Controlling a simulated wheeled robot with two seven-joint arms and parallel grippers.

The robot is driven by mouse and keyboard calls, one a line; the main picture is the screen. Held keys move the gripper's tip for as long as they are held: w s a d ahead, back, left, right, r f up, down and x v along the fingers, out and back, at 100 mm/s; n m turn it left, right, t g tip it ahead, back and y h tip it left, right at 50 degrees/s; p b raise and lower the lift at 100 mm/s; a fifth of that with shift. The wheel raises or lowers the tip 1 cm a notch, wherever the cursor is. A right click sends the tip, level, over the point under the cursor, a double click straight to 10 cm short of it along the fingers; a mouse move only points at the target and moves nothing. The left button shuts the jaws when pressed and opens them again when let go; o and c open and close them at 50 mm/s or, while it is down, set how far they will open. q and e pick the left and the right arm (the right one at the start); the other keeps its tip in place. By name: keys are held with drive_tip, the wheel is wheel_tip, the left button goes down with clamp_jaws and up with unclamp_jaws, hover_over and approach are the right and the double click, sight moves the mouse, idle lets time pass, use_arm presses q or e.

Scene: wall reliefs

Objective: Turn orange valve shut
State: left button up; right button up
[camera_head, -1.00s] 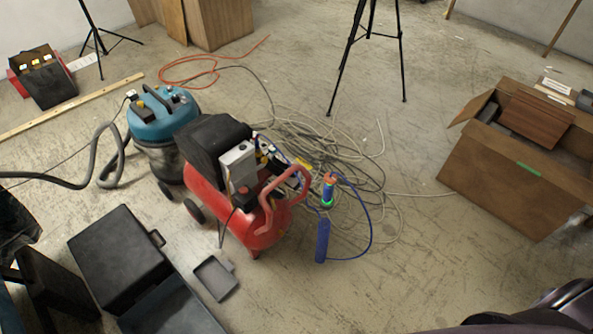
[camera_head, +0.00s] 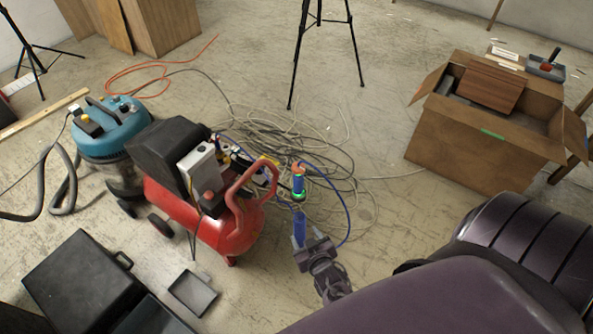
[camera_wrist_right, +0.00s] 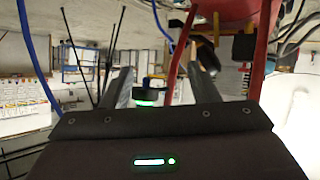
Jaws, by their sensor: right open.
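The orange valve (camera_head: 298,167) is the small orange top of an upright piece with a blue middle and a bright green ring, beside the red compressor (camera_head: 215,228). A blue cylinder (camera_head: 300,228) on a blue hose stands just in front of it. My right gripper (camera_head: 314,246) is open, short of the valve on the near side, overlapping the cylinder's lower end in the picture. In the right wrist view, a dark piece with a green glow (camera_wrist_right: 147,97) shows between the spread fingers (camera_wrist_right: 161,80). I cannot tell whether anything is touched. My left gripper is out of view.
The compressor's red handle (camera_head: 243,190) rises close to the valve's left. Grey cables (camera_head: 290,140) lie tangled behind. A tripod (camera_head: 322,50) stands at the back, a cardboard box (camera_head: 470,140) at right, and a blue vacuum (camera_head: 108,130) at left. A small dark tray (camera_head: 193,293) lies front left.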

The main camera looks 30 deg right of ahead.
sight(300, 172)
drive_tip(key=w+d+r+m+t+h, duration=0.1)
drive_tip(key=r, duration=0.4)
drive_tip(key=w+d+r+m+t+h+b, duration=0.1)
drive_tip(key=w+r+t, duration=0.1)
drive_tip(key=r, duration=0.4)
drive_tip(key=w+d+r+m+t+h+b, duration=0.1)
drive_tip(key=w+r, duration=0.1)
drive_tip(key=r, duration=0.3)
drive_tip(key=shift+w+r+t, duration=0.25)
drive_tip(key=shift+r+t, duration=0.1)
drive_tip(key=shift+t, duration=0.05)
drive_tip(key=x, duration=0.7)
drive_tip(key=shift+w, duration=0.2)
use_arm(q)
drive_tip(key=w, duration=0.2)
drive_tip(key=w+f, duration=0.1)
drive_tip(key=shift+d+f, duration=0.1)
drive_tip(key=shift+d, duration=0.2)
use_arm(e)
drive_tip(key=c, duration=1)
drive_tip(key=shift+o, duration=0.2)
